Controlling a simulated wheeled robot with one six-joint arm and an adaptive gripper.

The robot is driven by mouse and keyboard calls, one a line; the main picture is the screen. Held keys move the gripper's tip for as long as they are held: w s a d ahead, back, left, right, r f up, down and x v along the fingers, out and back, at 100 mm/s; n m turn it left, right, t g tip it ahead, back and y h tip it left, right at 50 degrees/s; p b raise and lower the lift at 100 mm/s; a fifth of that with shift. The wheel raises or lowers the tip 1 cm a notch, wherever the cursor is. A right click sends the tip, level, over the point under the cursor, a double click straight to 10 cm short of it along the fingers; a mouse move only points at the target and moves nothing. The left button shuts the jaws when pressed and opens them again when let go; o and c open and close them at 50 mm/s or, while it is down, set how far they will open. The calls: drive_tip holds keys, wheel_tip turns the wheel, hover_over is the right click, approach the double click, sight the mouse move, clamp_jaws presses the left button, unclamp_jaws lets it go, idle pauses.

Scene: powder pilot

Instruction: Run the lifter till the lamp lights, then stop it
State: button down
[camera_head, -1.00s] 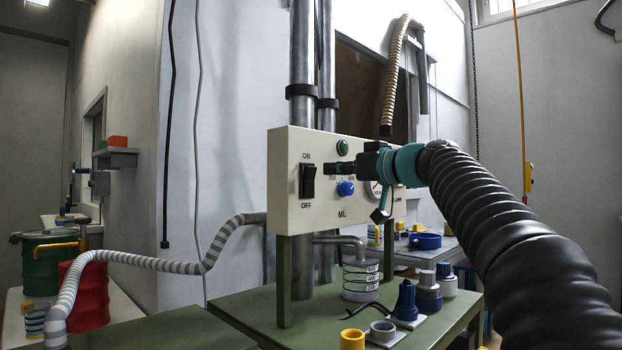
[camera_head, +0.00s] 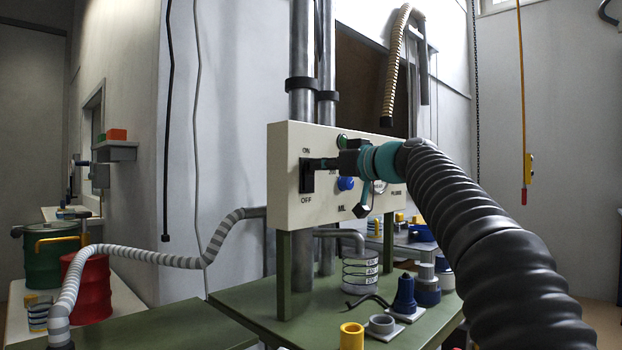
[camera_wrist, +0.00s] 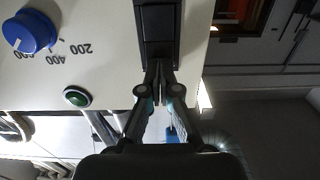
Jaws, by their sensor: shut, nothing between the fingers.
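A cream control panel (camera_head: 290,212) carries a black ON/OFF rocker switch (camera_head: 306,184), a blue ML dial (camera_head: 345,184) and a green lamp (camera_head: 342,139). The lamp looks dark green in the wrist view (camera_wrist: 76,97). My gripper (camera_head: 313,163) is shut and empty, its tips at the upper, ON end of the switch. In the wrist view the switch (camera_wrist: 158,22) is just ahead of the tips; I cannot tell if they touch. A clear jar (camera_head: 360,270) with volume marks stands under the spout (camera_head: 345,238). My gripper partly hides the panel's right side.
The panel stands on a green bench (camera_head: 250,306) with a blue fitting (camera_head: 404,296), a grey ring (camera_head: 381,324) and a yellow cup (camera_head: 351,337). A striped hose (camera_head: 140,259) runs left to a red drum (camera_head: 88,290). Vertical steel pipes (camera_head: 301,60) rise behind the panel.

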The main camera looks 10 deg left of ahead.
drive_tip(key=shift+w+a, duration=0.3)
drive_tip(key=shift+s+d, duration=0.1)
drive_tip(key=b+v, duration=0.2)
drive_tip(key=v, duration=1.3)
drive_tip(key=shift+s+d, duration=0.2)
drive_tip(key=shift+s, duration=0.05)
idle(0.4)
